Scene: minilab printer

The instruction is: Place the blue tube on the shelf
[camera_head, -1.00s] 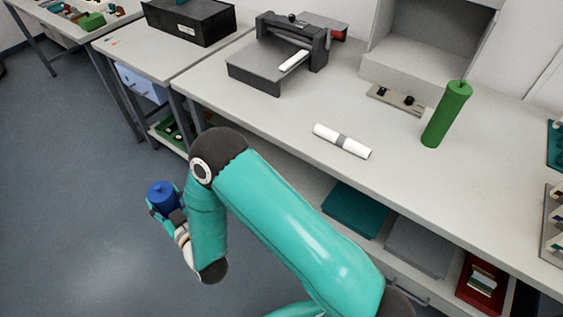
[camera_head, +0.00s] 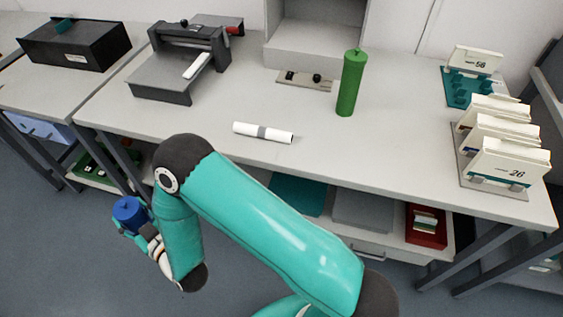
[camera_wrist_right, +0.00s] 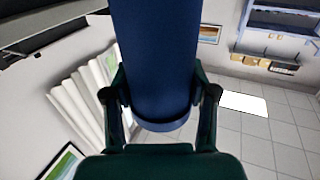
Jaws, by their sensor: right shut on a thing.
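The blue tube (camera_head: 130,212) is held in my right gripper (camera_head: 136,226), in front of the left end of the main bench and out over the floor. In the right wrist view the blue tube (camera_wrist_right: 155,60) fills the upper middle, with the fingers of the right gripper (camera_wrist_right: 160,100) closed on its two sides. My right arm covers part of the bench's front edge. A lower shelf (camera_head: 341,234) runs under the bench; I cannot tell whether it is the shelf meant. My left gripper is not in view.
On the bench (camera_head: 215,120) are a dark printer-like machine (camera_head: 170,75), a white roll (camera_head: 263,132), a green tube (camera_head: 351,85) standing upright, and racks of white cards (camera_head: 505,160) at the right. A grey open cabinet (camera_head: 315,45) stands behind. The bench front has clear room.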

